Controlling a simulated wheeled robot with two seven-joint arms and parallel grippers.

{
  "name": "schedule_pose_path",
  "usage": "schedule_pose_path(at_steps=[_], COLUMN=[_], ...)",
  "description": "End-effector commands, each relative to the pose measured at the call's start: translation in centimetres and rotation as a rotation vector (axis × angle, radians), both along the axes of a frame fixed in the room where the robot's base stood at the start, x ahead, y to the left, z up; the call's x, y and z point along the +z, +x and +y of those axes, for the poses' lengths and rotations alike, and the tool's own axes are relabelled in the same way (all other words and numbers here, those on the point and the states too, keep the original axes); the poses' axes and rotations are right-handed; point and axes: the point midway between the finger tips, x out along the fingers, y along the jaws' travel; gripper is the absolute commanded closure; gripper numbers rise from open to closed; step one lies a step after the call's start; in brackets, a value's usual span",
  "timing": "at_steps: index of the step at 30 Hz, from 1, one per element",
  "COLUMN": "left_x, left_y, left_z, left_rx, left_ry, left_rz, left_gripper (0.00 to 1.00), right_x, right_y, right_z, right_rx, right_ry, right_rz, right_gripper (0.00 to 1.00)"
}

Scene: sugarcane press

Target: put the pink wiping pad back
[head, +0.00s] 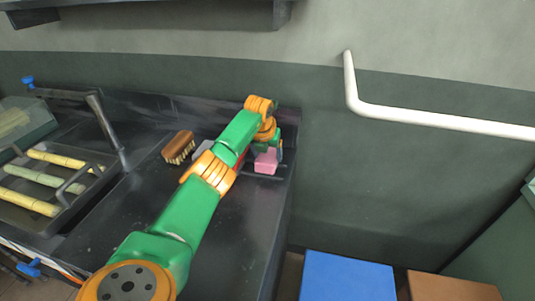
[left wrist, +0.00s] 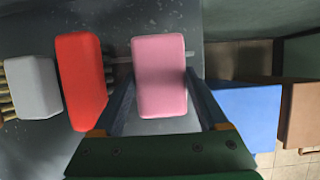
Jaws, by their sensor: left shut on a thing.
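The pink wiping pad (head: 266,163) is at the right edge of the dark counter, below my left gripper (head: 270,152). In the left wrist view the pink pad (left wrist: 160,70) sits between the two fingers of my left gripper (left wrist: 160,88), which is shut on it. A red pad (left wrist: 81,80) lies just left of it, with a small gap, and a grey-white pad (left wrist: 33,87) is further left. In the head view my arm hides most of the red pad. I cannot tell whether the pink pad touches the counter. My right gripper is not in view.
A wooden brush (head: 178,147) lies on the counter left of my arm. A white pipe (head: 430,118) runs along the wall. A blue block (head: 347,277) and a brown one (head: 452,287) stand lower right.

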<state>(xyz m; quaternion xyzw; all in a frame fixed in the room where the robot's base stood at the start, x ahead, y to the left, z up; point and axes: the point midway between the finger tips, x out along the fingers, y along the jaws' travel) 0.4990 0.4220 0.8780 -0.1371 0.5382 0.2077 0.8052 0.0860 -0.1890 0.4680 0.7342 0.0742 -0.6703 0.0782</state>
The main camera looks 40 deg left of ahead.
Motion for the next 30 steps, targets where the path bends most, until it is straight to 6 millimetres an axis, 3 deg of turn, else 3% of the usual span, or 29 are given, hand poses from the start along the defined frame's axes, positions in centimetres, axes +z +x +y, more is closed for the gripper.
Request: schedule_pose_path(at_steps=[23, 24, 26, 30], left_x=[-1.9, -1.9, -1.9, -1.9], left_y=[0.0, 0.0, 0.0, 0.0], left_z=[0.0, 0.0, 0.0, 0.0], left_rx=[0.001, 0.001, 0.001, 0.001], left_ry=[-0.001, -0.001, -0.001, -0.001], left_rz=[-0.002, -0.001, -0.001, -0.001], left_gripper=[0.84, 0.16, 0.00, 0.00], right_x=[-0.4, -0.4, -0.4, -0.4], right_y=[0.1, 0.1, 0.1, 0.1], right_z=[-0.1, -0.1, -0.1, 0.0], right_rx=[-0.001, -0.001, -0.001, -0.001], right_ry=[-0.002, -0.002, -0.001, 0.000], right_rz=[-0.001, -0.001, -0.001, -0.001], right_gripper=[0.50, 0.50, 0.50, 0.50])
